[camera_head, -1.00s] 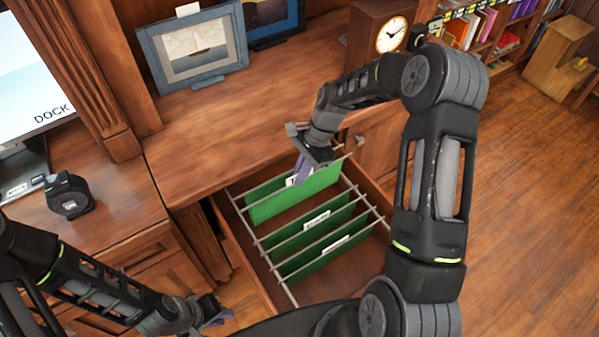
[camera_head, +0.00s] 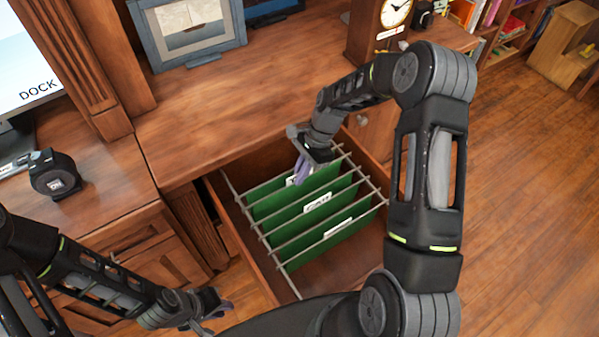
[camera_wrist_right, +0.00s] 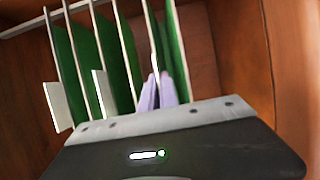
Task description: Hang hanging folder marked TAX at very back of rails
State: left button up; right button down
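Several green hanging folders sit in the open drawer (camera_head: 222,228), their bars lying across the rails. The rearmost folder (camera_head: 268,203) has a white tab mostly hidden by my right gripper (camera_head: 302,172); I cannot read its whole mark. The gripper's purple fingers are at this tab and look closed on it; they also show in the right wrist view (camera_wrist_right: 157,92). The folder's bars look level with the rails. A middle folder (camera_head: 295,222) and a front folder (camera_head: 315,252) carry white tabs. My left gripper (camera_head: 215,306) is low at the left, its finger gap unclear.
The wooden desk top (camera_head: 225,125) overhangs the drawer's back. A framed picture (camera_head: 190,30), a clock (camera_head: 392,15) and a black tape dispenser (camera_head: 55,175) stand on the desk. The drawer's front part is empty.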

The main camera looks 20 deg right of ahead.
jog(key=shift+f, duration=0.45)
jog(key=c, duration=1.6)
grip_release()
jog(key=shift+o, duration=0.2)
jog(key=shift+r, duration=0.1)
jog(key=v, duration=0.7)
jog(key=shift+d+r+b, duration=0.1)
jog(key=shift+r+b, duration=0.2)
jog(key=shift+r, duration=0.05)
